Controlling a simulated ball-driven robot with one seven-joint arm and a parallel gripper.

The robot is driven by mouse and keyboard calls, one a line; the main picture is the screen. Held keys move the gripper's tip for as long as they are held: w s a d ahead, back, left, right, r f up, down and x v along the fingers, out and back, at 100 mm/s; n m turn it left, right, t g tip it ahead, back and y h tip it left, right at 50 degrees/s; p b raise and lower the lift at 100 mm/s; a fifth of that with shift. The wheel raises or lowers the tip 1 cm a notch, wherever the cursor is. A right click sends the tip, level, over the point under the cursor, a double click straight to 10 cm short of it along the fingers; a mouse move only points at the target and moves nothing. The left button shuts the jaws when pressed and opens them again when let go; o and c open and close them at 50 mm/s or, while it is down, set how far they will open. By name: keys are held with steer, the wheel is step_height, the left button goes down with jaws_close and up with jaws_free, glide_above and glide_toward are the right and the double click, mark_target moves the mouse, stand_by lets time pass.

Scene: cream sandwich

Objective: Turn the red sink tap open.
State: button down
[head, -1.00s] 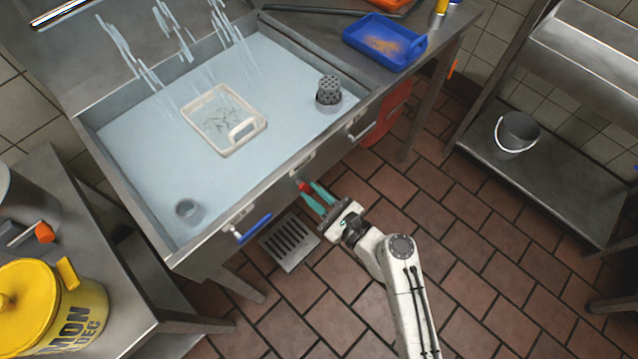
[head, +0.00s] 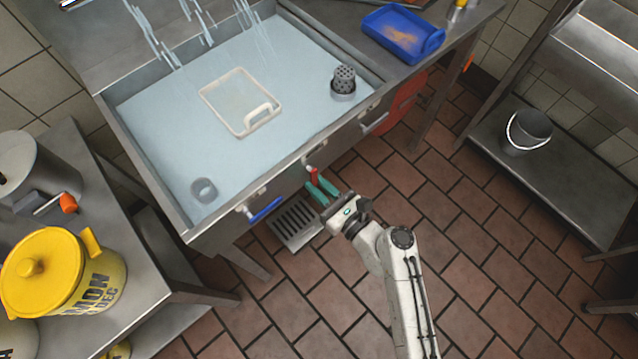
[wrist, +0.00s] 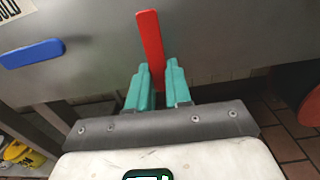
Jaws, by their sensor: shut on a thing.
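The red tap lever (head: 313,174) is on the front panel of the sink. In the wrist view the red lever (wrist: 150,45) stands nearly upright, leaning slightly, with its upper part above my fingertips. My gripper (head: 322,188) has teal fingers, and they are shut on the lower part of the lever. In the wrist view my gripper (wrist: 158,82) has one finger on each side of it. The lever's base is hidden by the fingers. A blue tap lever (head: 265,210) sits to the left on the same panel; it also shows in the wrist view (wrist: 32,53), lying nearly level.
The sink (head: 155,185) holds water, a white tray (head: 204,98) and a grey perforated cylinder (head: 344,78). Water streams fall at the back. A floor grate (head: 296,222) lies below. A table with a yellow pot (head: 70,285) stands at left, a shelf with a bucket (head: 528,130) at right.

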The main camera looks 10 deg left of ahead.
steer(key=c, duration=1)
jaws_free()
steer(key=shift+c, duration=0.2)
steer(key=v, duration=1)
steer(key=shift+s+d, duration=0.3)
